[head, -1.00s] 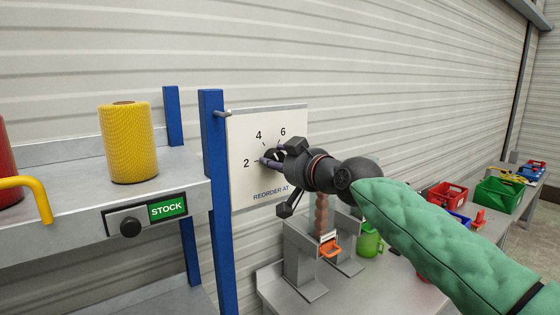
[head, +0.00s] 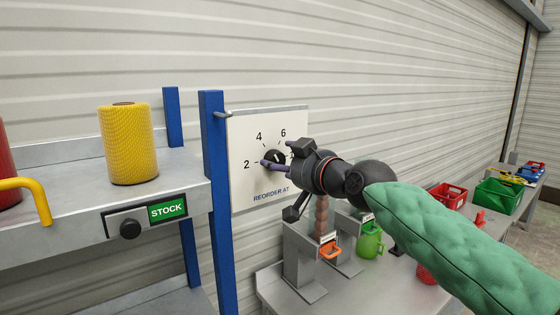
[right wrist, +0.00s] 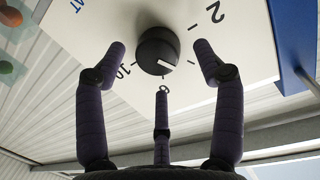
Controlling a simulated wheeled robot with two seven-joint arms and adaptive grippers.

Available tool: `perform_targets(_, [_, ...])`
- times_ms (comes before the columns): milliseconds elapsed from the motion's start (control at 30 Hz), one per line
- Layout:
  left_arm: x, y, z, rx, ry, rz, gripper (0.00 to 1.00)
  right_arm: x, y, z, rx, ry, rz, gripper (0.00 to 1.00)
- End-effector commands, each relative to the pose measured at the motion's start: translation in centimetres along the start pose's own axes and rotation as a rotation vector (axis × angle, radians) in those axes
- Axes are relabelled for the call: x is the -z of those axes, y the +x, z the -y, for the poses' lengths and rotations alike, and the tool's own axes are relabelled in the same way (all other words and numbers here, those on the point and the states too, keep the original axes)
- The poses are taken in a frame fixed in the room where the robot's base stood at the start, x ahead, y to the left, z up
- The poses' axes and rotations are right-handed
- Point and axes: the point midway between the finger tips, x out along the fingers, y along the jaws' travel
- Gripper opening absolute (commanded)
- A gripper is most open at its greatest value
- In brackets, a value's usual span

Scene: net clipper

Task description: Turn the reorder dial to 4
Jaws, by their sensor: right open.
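The reorder dial (head: 274,157) is a round black knob on a white panel (head: 246,188) marked "REORDER AT". In the head view the numbers 2, 4 and 6 show around it; my gripper partly covers its right side. My right gripper (head: 277,153) is open, with its fingers spread around the knob. In the right wrist view the knob (right wrist: 156,48) sits between the spread fingers (right wrist: 161,60), with gaps on both sides. Its white pointer mark faces lower right in that view, between the 2 and 10 labels; the exact number is unclear. My left gripper is out of view.
A blue post (head: 217,180) stands just left of the panel. A shelf with a yellow roll (head: 128,145) and a STOCK sign (head: 167,210) is further left. Below the panel is a bench with metal stands (head: 303,255), a green jug (head: 369,242) and bins.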

Motion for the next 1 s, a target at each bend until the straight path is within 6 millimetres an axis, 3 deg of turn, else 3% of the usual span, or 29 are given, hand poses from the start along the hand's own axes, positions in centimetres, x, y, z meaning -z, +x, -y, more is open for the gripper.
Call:
perform_targets(300, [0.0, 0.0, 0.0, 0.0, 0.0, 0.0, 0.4, 0.2, -5.8, 0.0, -0.001, 0.0, -0.006, 0.69])
perform_targets(500, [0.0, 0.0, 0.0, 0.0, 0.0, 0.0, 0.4, 0.2, -8.5, 0.0, -0.001, 0.0, -0.006, 0.69])
perform_targets(700, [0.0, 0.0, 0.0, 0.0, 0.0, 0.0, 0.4, 0.2, -9.7, 0.0, -0.001, 0.0, -0.005, 0.69])
perform_targets(1000, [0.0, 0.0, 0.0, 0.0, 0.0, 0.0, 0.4, 0.1, -9.8, 0.0, 0.0, 0.0, -0.004, 0.69])
